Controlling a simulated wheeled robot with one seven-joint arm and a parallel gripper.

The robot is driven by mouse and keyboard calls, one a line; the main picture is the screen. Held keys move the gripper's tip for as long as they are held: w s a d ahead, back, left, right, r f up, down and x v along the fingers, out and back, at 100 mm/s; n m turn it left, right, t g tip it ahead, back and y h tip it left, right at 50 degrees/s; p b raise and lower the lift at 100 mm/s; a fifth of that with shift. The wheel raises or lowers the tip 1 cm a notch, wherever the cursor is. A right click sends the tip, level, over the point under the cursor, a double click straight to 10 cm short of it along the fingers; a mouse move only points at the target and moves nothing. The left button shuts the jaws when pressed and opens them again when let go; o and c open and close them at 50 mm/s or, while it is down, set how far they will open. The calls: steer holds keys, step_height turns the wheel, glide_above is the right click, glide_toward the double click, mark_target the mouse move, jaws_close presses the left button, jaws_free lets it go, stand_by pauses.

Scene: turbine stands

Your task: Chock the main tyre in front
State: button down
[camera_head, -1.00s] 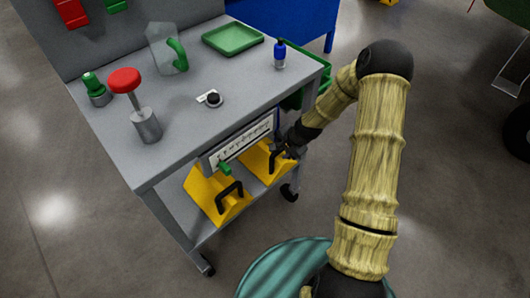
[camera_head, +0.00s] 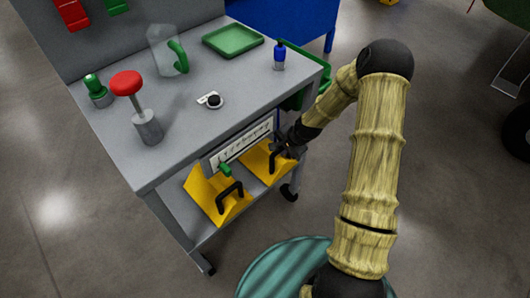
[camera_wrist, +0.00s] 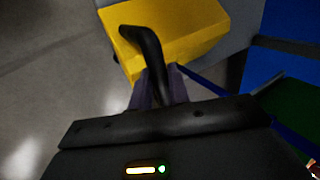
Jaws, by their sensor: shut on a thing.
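Two yellow wheel chocks with black handles sit on the lower shelf of the grey cart. The left chock (camera_head: 202,186) stands nearer the cart's front corner. The right chock (camera_head: 257,161) is at my gripper (camera_head: 284,150). In the wrist view, my gripper (camera_wrist: 158,88) is shut on the black handle of a yellow chock (camera_wrist: 190,35), with a finger on each side of the handle. The chock appears to rest on the shelf; its underside is hidden. Part of a dark tyre (camera_head: 519,132) shows at the right edge of the head view.
The grey cart (camera_head: 160,180) carries a green tray (camera_head: 232,40), a blue bottle (camera_head: 279,56), a clear jug (camera_head: 163,52) and a red-topped tool (camera_head: 128,84). A panel with a green knob hangs above the chocks. A blue cabinet (camera_head: 290,20) stands behind. Open floor (camera_head: 450,150) lies right.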

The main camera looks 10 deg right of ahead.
steer(key=shift+r+p, duration=1)
steer(key=shift+r, duration=0.25)
steer(key=s+d+r+p, duration=0.1)
steer(key=s+d+p, duration=0.3)
steer(key=s+d, duration=0.4)
steer(key=s+d+r+p, duration=0.2)
steer(key=s+d+p, duration=0.2)
steer(key=s+d, duration=0.4)
steer(key=shift+s+d+p, duration=0.2)
steer(key=shift+s+p, duration=0.2)
steer(key=shift+s, duration=2.95)
